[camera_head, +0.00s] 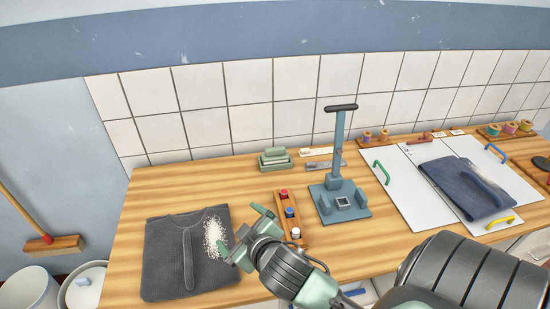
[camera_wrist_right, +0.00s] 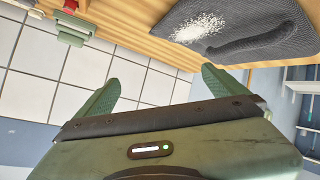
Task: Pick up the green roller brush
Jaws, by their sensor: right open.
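A low pale green item (camera_head: 275,160), made of stacked rounded blocks, lies on the wooden table near the tiled wall. It is the only loose thing I see that could be the green roller brush, but I cannot tell for sure. It also shows at the top left of the right wrist view (camera_wrist_right: 75,29). My right gripper (camera_head: 243,232) is open and empty, above the right edge of the dark grey garment (camera_head: 165,258) and in front of the green item, well apart from it. In the right wrist view, its green fingers (camera_wrist_right: 158,86) are spread. My left gripper is out of view.
White specks (camera_head: 214,237) lie on the garment. A wooden rack (camera_head: 292,213) with coloured knobs stands right of my gripper. A blue-grey upright stand (camera_head: 337,180) rises beside it. White boards (camera_head: 396,167) with a folded navy cloth (camera_head: 468,190) are further right. The table's left back is clear.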

